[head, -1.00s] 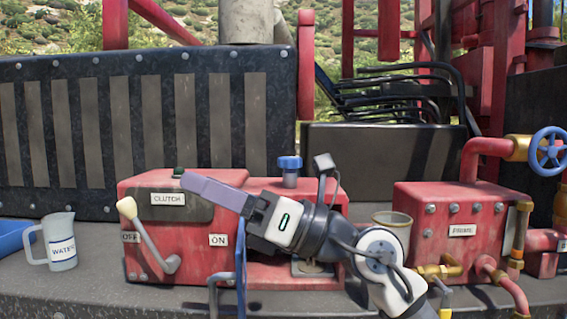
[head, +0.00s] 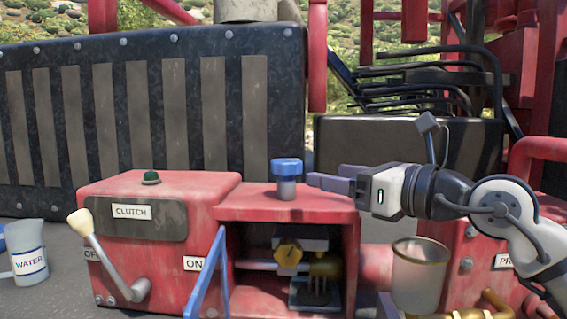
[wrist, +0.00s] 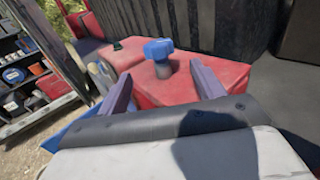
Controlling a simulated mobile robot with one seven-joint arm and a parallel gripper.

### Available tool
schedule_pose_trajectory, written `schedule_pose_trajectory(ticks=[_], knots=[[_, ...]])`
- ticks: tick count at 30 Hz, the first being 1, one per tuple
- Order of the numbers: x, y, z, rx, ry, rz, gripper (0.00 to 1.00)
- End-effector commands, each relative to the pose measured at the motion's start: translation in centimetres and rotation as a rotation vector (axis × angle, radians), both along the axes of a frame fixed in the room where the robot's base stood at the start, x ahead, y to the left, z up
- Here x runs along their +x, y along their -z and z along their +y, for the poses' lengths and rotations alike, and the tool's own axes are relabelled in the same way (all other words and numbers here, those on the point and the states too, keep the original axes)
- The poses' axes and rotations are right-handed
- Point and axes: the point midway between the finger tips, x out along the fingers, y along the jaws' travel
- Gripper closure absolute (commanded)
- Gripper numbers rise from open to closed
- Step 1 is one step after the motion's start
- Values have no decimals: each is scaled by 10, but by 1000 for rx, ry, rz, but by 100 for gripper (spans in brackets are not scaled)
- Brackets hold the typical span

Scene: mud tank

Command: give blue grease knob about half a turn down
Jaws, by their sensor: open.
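The blue grease knob (head: 287,167) stands upright on a grey stem on top of the red housing, above an open compartment. My gripper (head: 312,180) reaches in from the right at about the knob's height, with its fingertips just right of the knob in the head view. In the wrist view the knob (wrist: 158,49) shows ahead, between and beyond the two purple fingers of my gripper (wrist: 158,78). The fingers are spread apart with nothing between them. I cannot tell the exact gap between fingertips and knob.
A clutch lever (head: 104,255) with a cream grip stands at the housing's left front. A blue-edged door (head: 208,275) hangs open before the compartment. A cup (head: 418,275) is below my arm. A water jug (head: 27,250) stands far left. A black slatted panel (head: 150,120) rises behind.

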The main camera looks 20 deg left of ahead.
Motion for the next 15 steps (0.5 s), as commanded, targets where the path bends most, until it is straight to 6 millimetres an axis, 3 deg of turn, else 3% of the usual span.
schedule_pose_trajectory(ticks=[15], knots=[[37, -4, 96, -2, -5, 0, 33]])
